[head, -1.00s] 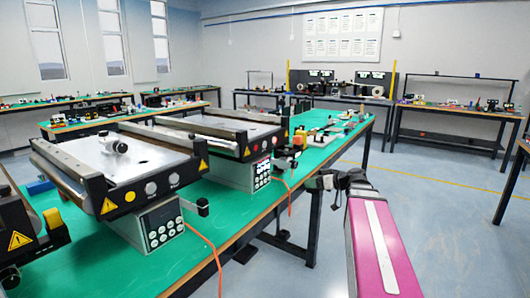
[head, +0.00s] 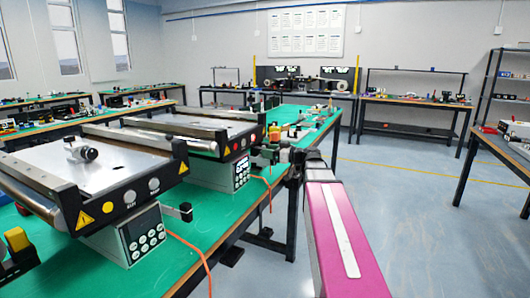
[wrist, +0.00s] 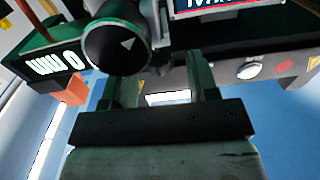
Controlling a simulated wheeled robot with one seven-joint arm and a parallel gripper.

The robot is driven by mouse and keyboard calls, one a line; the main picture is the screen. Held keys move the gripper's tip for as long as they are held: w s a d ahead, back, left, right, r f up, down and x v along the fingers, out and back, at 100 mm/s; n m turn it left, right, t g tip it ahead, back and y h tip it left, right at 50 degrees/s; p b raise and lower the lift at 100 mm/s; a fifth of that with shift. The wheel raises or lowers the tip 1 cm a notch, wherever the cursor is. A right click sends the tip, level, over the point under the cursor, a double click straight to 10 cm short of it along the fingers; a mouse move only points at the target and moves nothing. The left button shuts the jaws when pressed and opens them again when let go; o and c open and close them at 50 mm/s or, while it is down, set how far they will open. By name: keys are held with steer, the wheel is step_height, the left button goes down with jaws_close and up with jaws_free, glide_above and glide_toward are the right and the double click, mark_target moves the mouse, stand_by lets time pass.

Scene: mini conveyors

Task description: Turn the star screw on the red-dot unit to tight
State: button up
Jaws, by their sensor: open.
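The red-dot unit (head: 215,143) is the farther of two mini conveyors on the green bench in the head view. Its red dot (head: 227,151) is on the side panel; the red dot also shows in the wrist view (wrist: 283,66). My gripper (wrist: 160,88) is open and empty, its fingers pointing toward the unit's side. A black round knob (wrist: 118,46) with a pale triangle mark is close by the left finger and partly overlaps it in the picture. I cannot tell whether it is the star screw.
The nearer conveyor (head: 80,172) has a yellow dot. In the wrist view an orange block (wrist: 70,90) hangs left of the knob and a white button (wrist: 250,70) is at right. Orange cables (head: 190,245) run over the bench edge. Floor (head: 420,220) at right is clear.

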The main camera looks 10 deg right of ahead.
steer(key=shift+x, duration=1.1)
steer(key=c, duration=0.9)
steer(key=shift+c, duration=0.2)
steer(key=shift+s+t, duration=0.1)
steer(key=shift+t, duration=0.2)
steer(key=shift+s+m+t+h, duration=0.1)
steer(key=shift+m+t+h, duration=1)
steer(key=m+t+h, duration=0.2)
steer(key=h, duration=0.1)
steer(key=shift+m+t+h, duration=0.75)
steer(key=shift+m+h, duration=0.5)
steer(key=shift+h, duration=0.4)
steer(key=shift+m+t+h, duration=0.75)
steer(key=shift+m+h, duration=0.5)
steer(key=shift+h, duration=0.4)
